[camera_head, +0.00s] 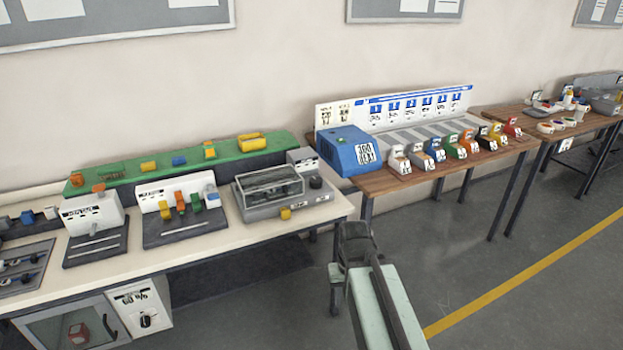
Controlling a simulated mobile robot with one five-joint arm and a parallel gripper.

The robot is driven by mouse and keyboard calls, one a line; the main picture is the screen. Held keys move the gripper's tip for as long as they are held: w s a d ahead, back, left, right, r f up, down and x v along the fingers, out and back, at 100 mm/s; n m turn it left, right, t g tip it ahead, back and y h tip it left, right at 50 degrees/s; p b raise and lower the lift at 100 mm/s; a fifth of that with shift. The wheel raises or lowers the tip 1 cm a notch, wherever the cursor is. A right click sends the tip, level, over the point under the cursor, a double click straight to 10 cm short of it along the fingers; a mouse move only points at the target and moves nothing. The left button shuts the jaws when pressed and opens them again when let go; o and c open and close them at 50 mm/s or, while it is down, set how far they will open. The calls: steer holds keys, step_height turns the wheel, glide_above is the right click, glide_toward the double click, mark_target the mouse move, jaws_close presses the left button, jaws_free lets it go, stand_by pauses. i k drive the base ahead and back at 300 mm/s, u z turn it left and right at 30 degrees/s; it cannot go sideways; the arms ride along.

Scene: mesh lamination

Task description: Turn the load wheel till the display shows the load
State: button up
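No wheel is clearly marked as the load wheel. A grey machine (262,212) with a clear cover stands at the right end of the white bench; a dark round knob (316,182) is on its right side, below a small light box (302,156). A white box (138,306) under the bench reads about "60 %" and has a dark dial (146,319). A blue box (347,150) on the wooden table has a white panel with dark figures.
The white bench (150,261) also carries two white devices with coloured parts and a green strip (125,178). The wooden table (385,184) holds a row of coloured boxes and a blue-and-white board. Grey floor with a yellow line (520,277) is clear at the right.

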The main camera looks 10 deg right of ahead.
mark_target(314, 182)
steer(key=u, duration=0.1)
steer(key=i, duration=0.95)
steer(key=z, duration=0.05)
